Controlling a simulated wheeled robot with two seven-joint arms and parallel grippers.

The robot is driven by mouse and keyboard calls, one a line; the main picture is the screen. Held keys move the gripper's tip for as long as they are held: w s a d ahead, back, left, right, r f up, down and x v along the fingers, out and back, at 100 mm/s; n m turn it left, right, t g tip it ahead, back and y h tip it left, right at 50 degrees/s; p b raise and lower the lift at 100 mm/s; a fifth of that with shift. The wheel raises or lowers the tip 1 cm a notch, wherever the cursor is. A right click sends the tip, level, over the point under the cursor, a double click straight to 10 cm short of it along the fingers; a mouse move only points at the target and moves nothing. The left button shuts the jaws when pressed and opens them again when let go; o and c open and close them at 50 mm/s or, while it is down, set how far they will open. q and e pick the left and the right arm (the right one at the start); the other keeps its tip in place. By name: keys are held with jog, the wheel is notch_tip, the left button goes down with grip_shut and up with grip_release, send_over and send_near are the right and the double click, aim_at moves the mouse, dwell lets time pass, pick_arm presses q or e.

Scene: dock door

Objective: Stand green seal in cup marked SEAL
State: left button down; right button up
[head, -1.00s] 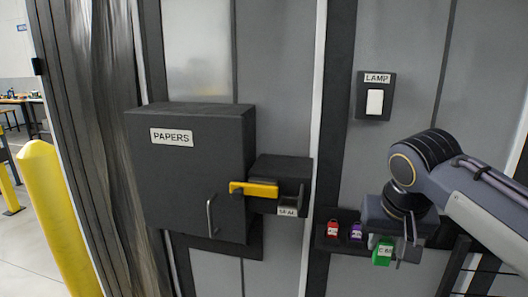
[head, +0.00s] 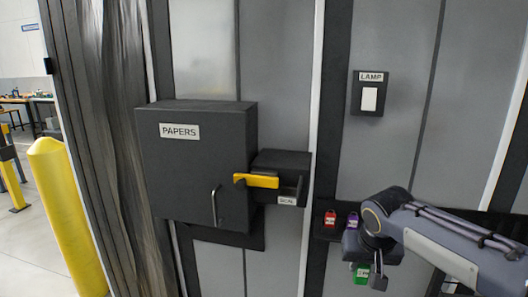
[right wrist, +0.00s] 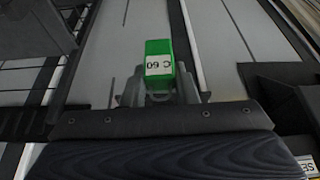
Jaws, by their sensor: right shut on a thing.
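The green seal (head: 361,272) hangs below my right wrist, low in the head view, clear of the shelf. My right gripper (head: 370,276) is shut on it. In the right wrist view the green seal (right wrist: 158,50) stands out beyond the fingers (right wrist: 158,95), its white tag reading "C 60" facing the camera. No cup marked SEAL can be made out for certain. A white label (right wrist: 306,166) is cut off at the lower right edge of the wrist view. My left gripper is not in view.
A red seal (head: 330,218) and a purple seal (head: 353,220) are on the dark shelf (head: 322,233). A PAPERS box (head: 190,165) and a smaller box (head: 285,163) with a yellow handle (head: 256,181) jut from the door. A LAMP switch (head: 369,98) is above. A yellow post (head: 65,205) stands left.

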jog(key=s+f+n, duration=0.1)
jog(key=s+f, duration=0.1)
jog(key=f, duration=1)
jog(key=s+a+f+n, duration=0.1)
jog(key=s+f, duration=0.1)
jog(key=f, duration=1.1)
jog(key=shift+s+a+y, duration=0.2)
jog(key=shift+a+y, duration=0.1)
jog(key=shift+y, duration=0.1)
jog(key=shift+d, duration=0.15)
